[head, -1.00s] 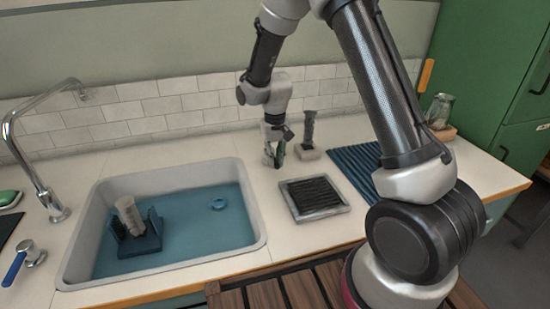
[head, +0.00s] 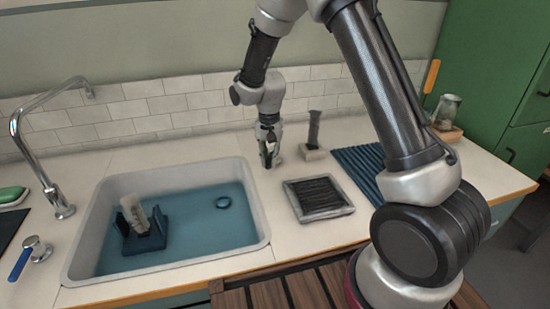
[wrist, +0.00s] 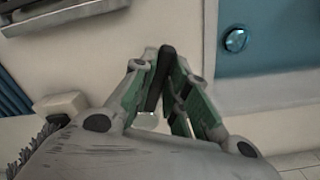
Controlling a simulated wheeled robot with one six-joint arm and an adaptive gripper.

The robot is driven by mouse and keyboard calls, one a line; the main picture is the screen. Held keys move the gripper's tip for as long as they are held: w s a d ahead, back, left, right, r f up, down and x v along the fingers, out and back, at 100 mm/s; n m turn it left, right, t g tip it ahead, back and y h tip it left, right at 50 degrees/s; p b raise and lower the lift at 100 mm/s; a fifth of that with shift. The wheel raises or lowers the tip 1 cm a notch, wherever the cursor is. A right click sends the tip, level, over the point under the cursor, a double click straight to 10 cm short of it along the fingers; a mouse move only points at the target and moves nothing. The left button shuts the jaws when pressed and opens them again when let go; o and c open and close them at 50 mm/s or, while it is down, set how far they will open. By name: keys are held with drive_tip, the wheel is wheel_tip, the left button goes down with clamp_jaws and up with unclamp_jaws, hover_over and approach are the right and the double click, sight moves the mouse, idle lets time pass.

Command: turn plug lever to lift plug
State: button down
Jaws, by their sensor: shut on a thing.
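My gripper (wrist: 160,85) is shut on a dark lever (wrist: 158,75), the plug lever, on the counter just right of the sink. The lever shows as a dark bar between the green-padded fingers, with part of a pale round base (wrist: 146,120) below. In the head view my gripper (head: 269,160) points down and largely hides the lever. The round plug (head: 223,202) shows as a dark ring in the blue water of the sink (head: 255,215). It also shows in the wrist view (wrist: 236,40), apart from the gripper. Its height cannot be told.
A blue stand with a pale cylinder (head: 137,217) sits in the sink. A faucet (head: 58,205) and blue-handled lever (head: 20,263) are at left. A dark gridded tray (head: 318,198), an upright brush on a block (head: 314,135) and a blue ribbed mat (head: 362,165) lie right of my gripper.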

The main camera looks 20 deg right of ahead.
drive_tip(key=m, duration=0.1)
drive_tip(key=w+a+m, duration=0.1)
drive_tip(key=shift+a+m, duration=0.3)
drive_tip(key=shift+m, duration=0.1)
drive_tip(key=m, duration=0.1)
drive_tip(key=w+a+m, duration=0.1)
drive_tip(key=shift+w+m, duration=0.15)
drive_tip(key=shift+m, duration=0.25)
drive_tip(key=shift+w+a+m, duration=0.45)
drive_tip(key=shift+w+m, duration=0.2)
drive_tip(key=shift+m, duration=0.55)
drive_tip(key=shift+w+a+m, duration=0.2)
drive_tip(key=shift+w+m, duration=0.55)
drive_tip(key=shift+m, duration=0.55)
drive_tip(key=shift+w, duration=0.1)
drive_tip(key=c, duration=1.4)
unclamp_jaws()
